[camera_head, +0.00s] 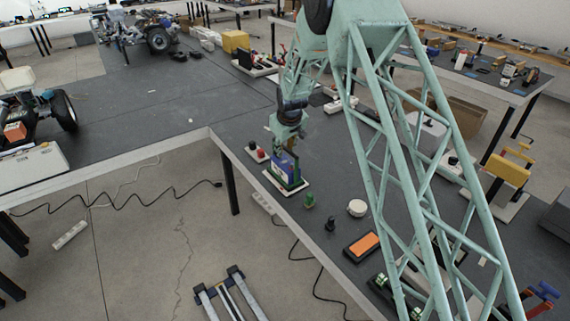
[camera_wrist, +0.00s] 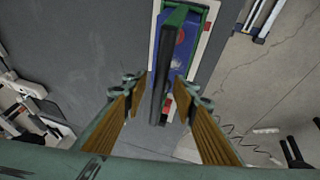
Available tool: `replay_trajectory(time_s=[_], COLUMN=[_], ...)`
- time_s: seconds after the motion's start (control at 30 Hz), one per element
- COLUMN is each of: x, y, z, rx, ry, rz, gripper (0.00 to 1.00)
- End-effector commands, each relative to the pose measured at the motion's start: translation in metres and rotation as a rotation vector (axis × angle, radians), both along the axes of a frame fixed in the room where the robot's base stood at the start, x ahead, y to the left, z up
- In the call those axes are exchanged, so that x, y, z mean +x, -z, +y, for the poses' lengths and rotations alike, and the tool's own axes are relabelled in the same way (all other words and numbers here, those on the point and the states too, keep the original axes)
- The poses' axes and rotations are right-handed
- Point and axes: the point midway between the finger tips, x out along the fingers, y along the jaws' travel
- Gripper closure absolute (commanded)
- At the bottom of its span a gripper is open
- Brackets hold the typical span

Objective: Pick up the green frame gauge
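The green frame gauge (camera_head: 288,169) stands upright on a white-edged base near the table's front edge, with a blue panel by it. In the wrist view the green frame (camera_wrist: 176,17) shows at the top centre, over a blue panel and white rim. A dark upright bar, seemingly the frame's near edge, runs down between my fingers. My gripper (camera_head: 284,143) is just above the gauge in the head view. In the wrist view my gripper (camera_wrist: 160,94) is open, its two tan-padded fingers apart on either side of the bar. I cannot tell whether either finger touches it.
A holder with red and dark knobs (camera_head: 257,152) stands just left of the gauge. A small green piece (camera_head: 309,200), a white round item (camera_head: 357,208) and an orange-topped box (camera_head: 362,246) lie to its right. The table edge is close in front.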

Motion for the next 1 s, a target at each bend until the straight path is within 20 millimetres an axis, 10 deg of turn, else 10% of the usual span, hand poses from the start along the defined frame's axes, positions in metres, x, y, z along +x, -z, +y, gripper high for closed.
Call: replay_trajectory(time_s=[0.5, 1.0], x=[0.0000, 0.0000], y=[-0.0001, -0.0017], z=[-0.0001, 0.0002], rx=[0.000, 0.000], ry=[0.000, 0.000], rz=[0.000, 0.000], gripper=[1.00, 1.00])
